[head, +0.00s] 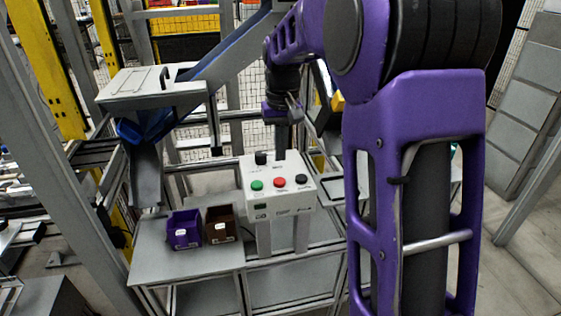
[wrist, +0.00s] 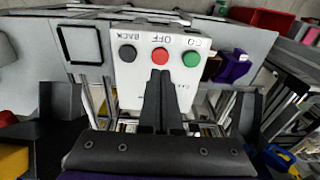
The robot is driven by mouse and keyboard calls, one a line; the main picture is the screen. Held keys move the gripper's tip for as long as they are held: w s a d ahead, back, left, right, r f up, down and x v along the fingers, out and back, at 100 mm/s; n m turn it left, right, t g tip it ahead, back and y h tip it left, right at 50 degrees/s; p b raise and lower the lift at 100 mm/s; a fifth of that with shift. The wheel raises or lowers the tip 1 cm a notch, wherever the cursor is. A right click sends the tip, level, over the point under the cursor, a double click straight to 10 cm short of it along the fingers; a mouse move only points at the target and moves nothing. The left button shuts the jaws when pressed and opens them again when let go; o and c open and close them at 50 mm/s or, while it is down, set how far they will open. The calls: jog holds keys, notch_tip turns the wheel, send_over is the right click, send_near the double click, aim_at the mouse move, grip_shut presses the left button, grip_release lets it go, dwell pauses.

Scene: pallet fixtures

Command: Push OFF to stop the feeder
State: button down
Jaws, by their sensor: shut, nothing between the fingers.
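A pale control box (head: 277,198) shows a green button (head: 257,185), a red button (head: 280,182) and a black button (head: 301,180) in a row. In the wrist view the box looks upside down, with the black button (wrist: 127,53) by BACK, the red button (wrist: 160,57) by OFF and the green button (wrist: 191,60) by GO. My gripper (wrist: 160,73) is shut and empty. Its fingertips overlap the lower edge of the red button in the wrist view; I cannot tell whether they touch.
A dark knob (head: 261,158) stands on the box's upper left. A purple bin (head: 184,230) and a brown bin (head: 220,225) sit on the grey table (head: 170,262) left of the box. A metal chute (head: 146,178) hangs above the table's left side.

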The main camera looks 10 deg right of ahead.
notch_tip(320, 180, up, 7)
jog(key=shift+p, duration=0.35)
jog(key=shift+s+f, duration=0.1)
